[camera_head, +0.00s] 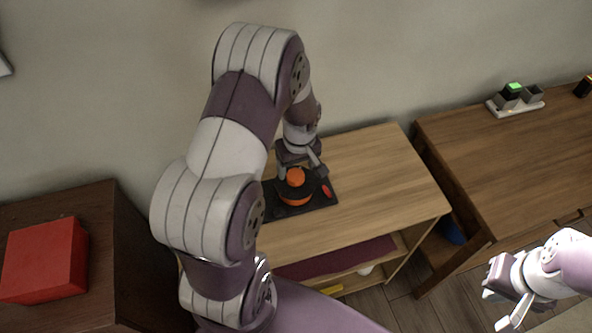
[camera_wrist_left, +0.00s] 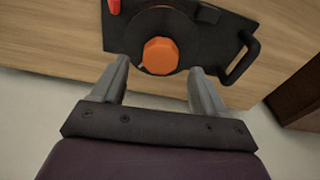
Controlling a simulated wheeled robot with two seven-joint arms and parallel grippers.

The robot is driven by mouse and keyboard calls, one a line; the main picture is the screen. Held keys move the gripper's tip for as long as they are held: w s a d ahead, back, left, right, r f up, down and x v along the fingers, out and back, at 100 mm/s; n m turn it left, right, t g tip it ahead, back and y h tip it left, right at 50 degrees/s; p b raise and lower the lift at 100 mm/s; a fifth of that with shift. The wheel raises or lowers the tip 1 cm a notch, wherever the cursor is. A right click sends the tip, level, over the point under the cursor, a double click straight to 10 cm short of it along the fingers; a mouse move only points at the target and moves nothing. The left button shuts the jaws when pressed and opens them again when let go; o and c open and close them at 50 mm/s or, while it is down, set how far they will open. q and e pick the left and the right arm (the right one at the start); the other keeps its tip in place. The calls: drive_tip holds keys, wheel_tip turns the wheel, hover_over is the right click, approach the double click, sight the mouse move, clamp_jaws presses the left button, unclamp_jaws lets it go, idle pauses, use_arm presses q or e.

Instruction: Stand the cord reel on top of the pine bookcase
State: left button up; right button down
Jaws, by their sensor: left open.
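The cord reel (camera_head: 293,199) is a black plate with a round black drum, an orange knob on top and a red part at one corner. It rests, plate down, on the light wooden top of the pine bookcase (camera_head: 375,170). In the left wrist view the reel (camera_wrist_left: 222,42) shows its orange knob and a black side handle. My left gripper (camera_head: 301,175) is open, pointing down at the reel, its fingertips on either side of the knob; contact cannot be told. My right gripper (camera_head: 502,309) is open and empty at the lower right.
A red box (camera_head: 45,260) sits on a dark cabinet (camera_head: 125,240) at left. A brown desk (camera_head: 510,160) at right bears a white tray (camera_head: 533,106) with small blocks. The bookcase top is clear right of the reel. A shelf (camera_head: 335,262) below holds a maroon item.

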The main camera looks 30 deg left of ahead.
use_arm(q)
wheel_tip(320, 180, up, 9)
drive_tip(key=d, duration=0.1)
drive_tip(key=s+d+r+m+h, duration=0.1)
drive_tip(key=s+d+m, duration=0.8)
drive_tip(key=s+m, duration=0.1)
drive_tip(key=shift+s+d+r+m+t, duration=0.2)
drive_tip(key=shift+s+d+m+t, duration=0.1)
drive_tip(key=shift+s+d+m, duration=0.1)
